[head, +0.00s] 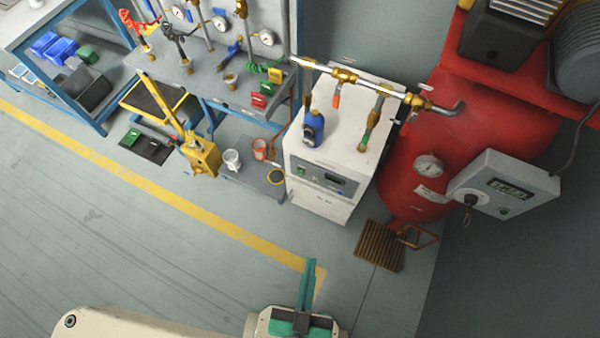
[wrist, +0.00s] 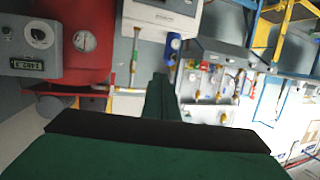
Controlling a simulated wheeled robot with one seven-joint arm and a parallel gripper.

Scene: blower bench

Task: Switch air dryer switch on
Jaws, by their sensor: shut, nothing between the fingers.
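The air dryer (head: 346,120) is a white box in the middle of the head view, with a grey front panel. The panel carries a small green switch (head: 301,171) on its left and a dark display. Whether the switch is on or off is too small to tell. In the wrist view, the dryer (wrist: 150,22) shows upside down at the top edge, its panel cut off. My gripper (head: 310,268) is shut and empty, with teal fingers, low in the head view and apart from the dryer. Its fingers (wrist: 160,85) point toward the dryer area in the wrist view.
A red tank (head: 465,135) and a grey control box (head: 505,184) are to the right. A wooden slatted piece (head: 379,246) lies on the floor. Floor before the dryer is clear.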

